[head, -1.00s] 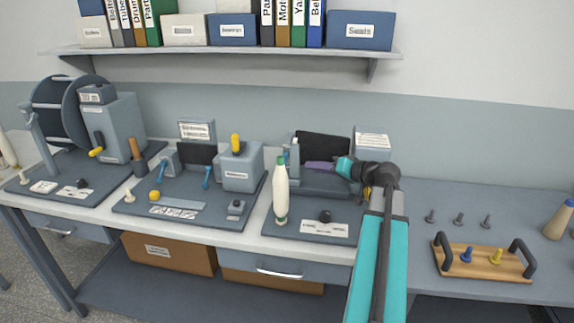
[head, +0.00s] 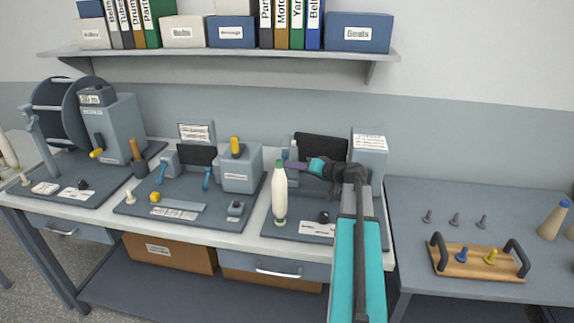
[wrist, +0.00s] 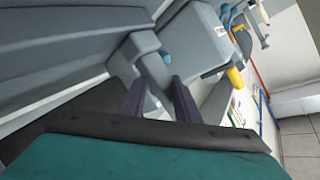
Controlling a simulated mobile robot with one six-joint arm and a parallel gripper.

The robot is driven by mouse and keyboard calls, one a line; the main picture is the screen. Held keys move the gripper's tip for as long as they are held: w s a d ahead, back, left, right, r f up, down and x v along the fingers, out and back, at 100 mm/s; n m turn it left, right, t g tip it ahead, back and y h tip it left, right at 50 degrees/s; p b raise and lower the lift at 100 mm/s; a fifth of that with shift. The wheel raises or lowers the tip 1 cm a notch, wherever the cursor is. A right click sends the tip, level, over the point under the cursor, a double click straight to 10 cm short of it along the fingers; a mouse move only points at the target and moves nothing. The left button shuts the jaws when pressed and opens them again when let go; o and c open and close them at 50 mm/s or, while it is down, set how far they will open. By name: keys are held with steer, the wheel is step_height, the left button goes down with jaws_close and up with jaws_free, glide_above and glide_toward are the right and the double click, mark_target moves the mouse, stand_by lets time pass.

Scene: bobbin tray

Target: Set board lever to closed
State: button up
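My gripper (head: 294,165) is at the right-hand station, behind the white bottle-shaped cone with the green top (head: 280,193). In the wrist view its two dark purple fingers (wrist: 157,88) stand apart. A grey lever-like bar (wrist: 152,62) on a grey body lies just ahead, its lower end near the fingertips; I cannot tell whether they touch. Which lever is the board lever is not clear. A yellow-handled lever (head: 236,147) stands upright on the middle station's grey box (head: 241,170); its yellow handle shows in the wrist view (wrist: 236,77). Any lever at the right-hand station is hidden in the head view.
The left station has a big reel (head: 85,110) and a yellow-tipped handle (head: 97,153). A dark panel (head: 322,146) and a labelled grey block (head: 369,144) stand behind my gripper. A wooden tray with black handles (head: 472,265) is on the right table. A shelf (head: 220,52) overhangs.

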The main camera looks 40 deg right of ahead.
steer(key=shift+p+x, duration=0.45)
steer(key=shift+x, duration=1.7)
steer(key=shift+c, duration=0.2)
jaws_close()
